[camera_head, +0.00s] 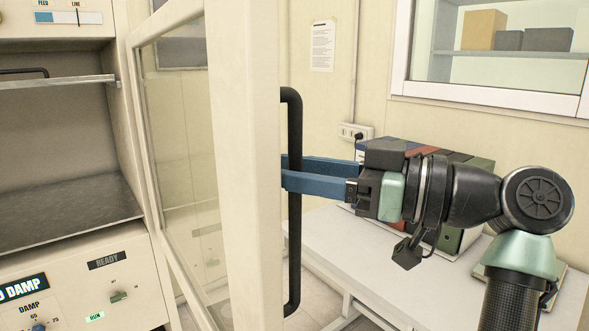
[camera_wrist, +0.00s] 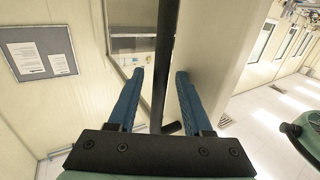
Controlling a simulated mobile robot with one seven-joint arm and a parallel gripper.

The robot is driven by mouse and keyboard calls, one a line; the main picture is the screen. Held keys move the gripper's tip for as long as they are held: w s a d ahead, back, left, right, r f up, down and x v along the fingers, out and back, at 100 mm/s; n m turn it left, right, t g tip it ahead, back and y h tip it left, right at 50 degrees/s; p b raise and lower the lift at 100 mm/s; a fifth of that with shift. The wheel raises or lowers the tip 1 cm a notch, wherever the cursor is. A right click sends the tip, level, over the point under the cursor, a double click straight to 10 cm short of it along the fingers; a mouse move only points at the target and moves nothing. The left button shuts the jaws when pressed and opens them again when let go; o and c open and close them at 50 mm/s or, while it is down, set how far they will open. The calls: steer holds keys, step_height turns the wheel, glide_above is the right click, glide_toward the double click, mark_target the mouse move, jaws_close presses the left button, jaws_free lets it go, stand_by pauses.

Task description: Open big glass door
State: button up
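The big glass door (camera_head: 185,130) has a cream frame (camera_head: 243,180) and stands swung out from the machine, its interior visible at left. A long black vertical bar handle (camera_head: 292,235) is on the door's outer side. My gripper (camera_head: 288,172) reaches in from the right, with its blue fingers on either side of the handle. In the wrist view the handle (camera_wrist: 164,65) runs between the fingers of my gripper (camera_wrist: 158,85), with visible gaps on both sides. The gripper is open around the handle.
The machine has a metal shelf (camera_head: 60,215) and a control panel (camera_head: 95,285) at left. A white table (camera_head: 375,265) with several coloured binders (camera_head: 455,160) stands behind my arm at right. Tiled floor (camera_wrist: 270,125) is clear at right in the wrist view.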

steer(key=b+v, duration=0.3)
steer(key=v, duration=1)
steer(key=shift+d+b, duration=0.15)
steer(key=shift+b, duration=0.15)
steer(key=shift+f, duration=0.1)
